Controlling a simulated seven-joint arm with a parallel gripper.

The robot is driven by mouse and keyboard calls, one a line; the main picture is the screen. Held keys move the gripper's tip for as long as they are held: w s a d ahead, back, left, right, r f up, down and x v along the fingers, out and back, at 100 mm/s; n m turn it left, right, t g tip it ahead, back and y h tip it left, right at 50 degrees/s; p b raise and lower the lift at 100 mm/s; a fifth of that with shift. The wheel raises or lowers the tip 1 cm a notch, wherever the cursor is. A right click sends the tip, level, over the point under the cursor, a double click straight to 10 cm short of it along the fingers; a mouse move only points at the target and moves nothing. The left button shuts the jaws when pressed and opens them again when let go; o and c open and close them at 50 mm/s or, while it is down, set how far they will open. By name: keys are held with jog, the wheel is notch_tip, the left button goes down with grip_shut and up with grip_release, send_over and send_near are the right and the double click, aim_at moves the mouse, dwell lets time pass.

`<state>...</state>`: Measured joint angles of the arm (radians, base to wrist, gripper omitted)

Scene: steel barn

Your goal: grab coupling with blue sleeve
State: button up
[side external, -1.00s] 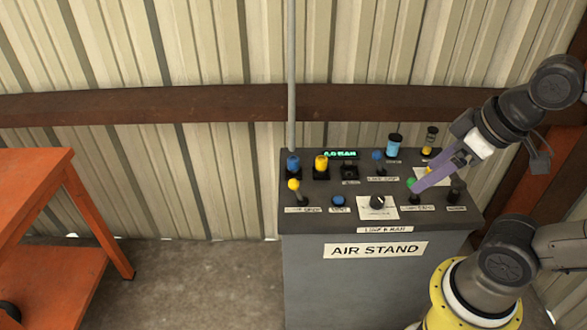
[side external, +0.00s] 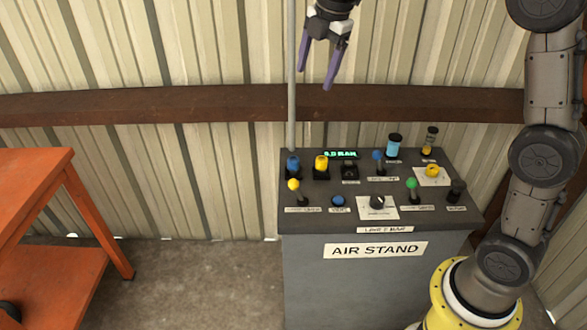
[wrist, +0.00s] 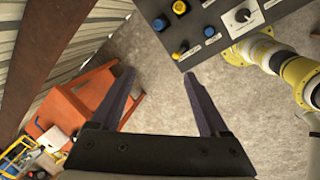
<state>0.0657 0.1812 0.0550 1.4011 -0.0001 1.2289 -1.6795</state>
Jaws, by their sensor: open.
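The coupling with the blue sleeve (side external: 293,163) sits upright in a black holder at the back left of the air stand's top. In the wrist view its blue sleeve (wrist: 160,24) shows near the top edge, beyond my fingertips.
The air stand (side external: 350,280) also carries a yellow-knobbed lever (side external: 294,184), blue button (side external: 338,201), dial (side external: 377,202), blue-knobbed lever (side external: 377,156) and green-knobbed lever (side external: 412,183). A thin grey pole (side external: 291,70) rises behind it. An orange table (side external: 40,160) stands left, with open floor between.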

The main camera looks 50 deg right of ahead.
jog(key=w+d+f+n+g, duration=0.1)
jog(key=w+f, duration=0.5)
jog(key=g, duration=0.2)
send_over(293, 159)
notch_tip(293, 159, down, 20)
jog(key=shift+s+r, duration=0.1)
jog(key=shift+d+f, duration=0.1)
jog(key=shift+f, duration=3)
grip_shut()
